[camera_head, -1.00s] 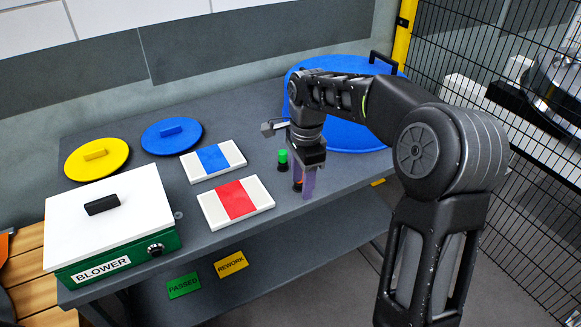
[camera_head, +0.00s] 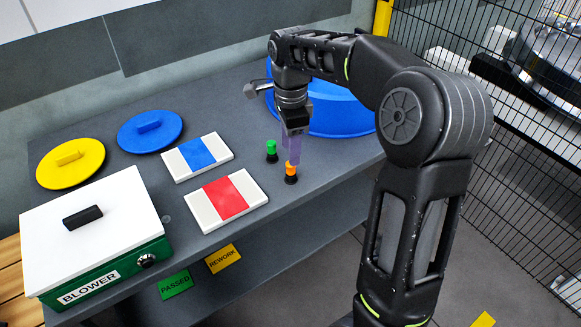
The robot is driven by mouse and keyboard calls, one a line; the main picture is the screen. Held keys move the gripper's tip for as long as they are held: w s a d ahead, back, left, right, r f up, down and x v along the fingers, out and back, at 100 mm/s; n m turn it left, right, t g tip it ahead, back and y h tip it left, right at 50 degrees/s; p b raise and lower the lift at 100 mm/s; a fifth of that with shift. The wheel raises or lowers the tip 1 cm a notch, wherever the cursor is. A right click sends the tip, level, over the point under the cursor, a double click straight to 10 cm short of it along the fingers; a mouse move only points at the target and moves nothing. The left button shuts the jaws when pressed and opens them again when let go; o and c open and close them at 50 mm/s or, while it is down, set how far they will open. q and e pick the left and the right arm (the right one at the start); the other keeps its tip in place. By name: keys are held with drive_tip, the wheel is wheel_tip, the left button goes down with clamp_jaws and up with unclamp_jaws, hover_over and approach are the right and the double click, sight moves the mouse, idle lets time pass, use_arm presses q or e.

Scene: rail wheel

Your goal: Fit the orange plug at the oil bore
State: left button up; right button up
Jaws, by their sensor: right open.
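The orange plug (camera_head: 290,171) stands upright on the grey table near its front edge, with a black lower part. A green plug (camera_head: 271,149) of the same kind stands behind it to the left. My right gripper (camera_head: 291,150) points down just above the orange plug. Its pale violet fingers are open, and their tips are close to the plug's top; whether they touch it I cannot tell. My left gripper is not in view. I see no oil bore that I can identify.
White blocks with a blue stripe (camera_head: 198,157) and a red stripe (camera_head: 226,198) lie left of the plugs. Yellow (camera_head: 70,176) and blue (camera_head: 150,142) lids lie behind the BLOWER box (camera_head: 95,235). A large blue round thing (camera_head: 340,120) is behind my arm. A mesh fence (camera_head: 500,140) stands at right.

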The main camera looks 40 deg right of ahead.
sight(291, 171)
drive_tip(key=shift+f, duration=0.2)
drive_tip(key=shift+f+p, duration=0.75)
drive_tip(key=shift+f, duration=1.85)
clamp_jaws()
